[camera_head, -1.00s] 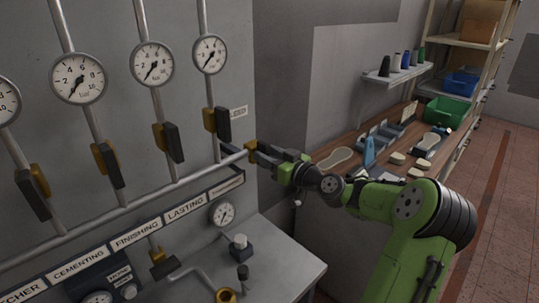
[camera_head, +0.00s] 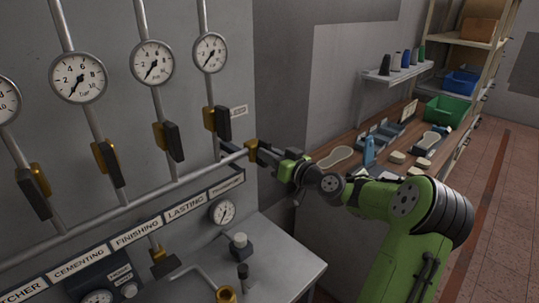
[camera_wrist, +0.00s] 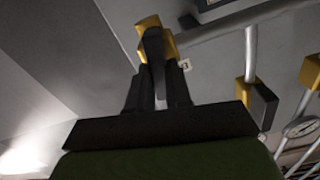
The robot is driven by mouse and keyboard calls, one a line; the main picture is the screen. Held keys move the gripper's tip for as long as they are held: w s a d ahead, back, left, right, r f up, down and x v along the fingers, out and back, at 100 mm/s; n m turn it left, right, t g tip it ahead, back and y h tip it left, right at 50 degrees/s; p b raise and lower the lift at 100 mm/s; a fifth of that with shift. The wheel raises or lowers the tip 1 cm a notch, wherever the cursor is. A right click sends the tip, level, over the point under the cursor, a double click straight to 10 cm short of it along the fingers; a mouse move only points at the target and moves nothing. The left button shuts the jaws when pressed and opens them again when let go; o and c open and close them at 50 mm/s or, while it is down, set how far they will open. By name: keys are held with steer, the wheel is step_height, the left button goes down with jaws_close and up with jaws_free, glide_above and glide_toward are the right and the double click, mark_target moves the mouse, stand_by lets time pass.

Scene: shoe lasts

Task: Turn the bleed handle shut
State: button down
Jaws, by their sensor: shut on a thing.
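The bleed valve (camera_head: 251,148) is a small yellow body at the right end of the long horizontal pipe, below a small white label (camera_head: 238,111). My gripper (camera_head: 264,152) reaches it from the right, with its dark fingers close to the valve. In the wrist view the yellow valve body (camera_wrist: 168,44) sits above my fingertips. The dark bleed handle (camera_wrist: 154,48) runs from it down between the fingers of my gripper (camera_wrist: 159,80), which is shut on it. In the head view the handle is mostly hidden by the fingers.
Several vertical pipes with gauges (camera_head: 210,52) and dark-handled yellow valves (camera_head: 216,123) stand left of my gripper. A metal bench (camera_head: 275,262) lies below. A wooden worktop (camera_head: 345,142) with shoe lasts and boxes is behind my arm on the right.

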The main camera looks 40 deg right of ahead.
steer(key=shift+d+f+m+p, duration=0.1)
steer(key=shift+m+p, duration=1.05)
steer(key=shift+m, duration=1.4)
steer(key=shift+d+f+m+p, duration=0.1)
steer(key=shift+m+p, duration=1)
steer(key=shift+m, duration=1.5)
steer(key=shift+d+f+m+p, duration=0.1)
steer(key=shift+m+p, duration=1.05)
steer(key=shift+m, duration=1.4)
steer(key=shift+f, duration=0.1)
steer(key=c, duration=1)
jaws_free()
steer(key=shift+c, duration=0.2)
steer(key=s+d+b, duration=0.2)
steer(key=s, duration=1.3)
steer(key=shift+s, duration=0.3)
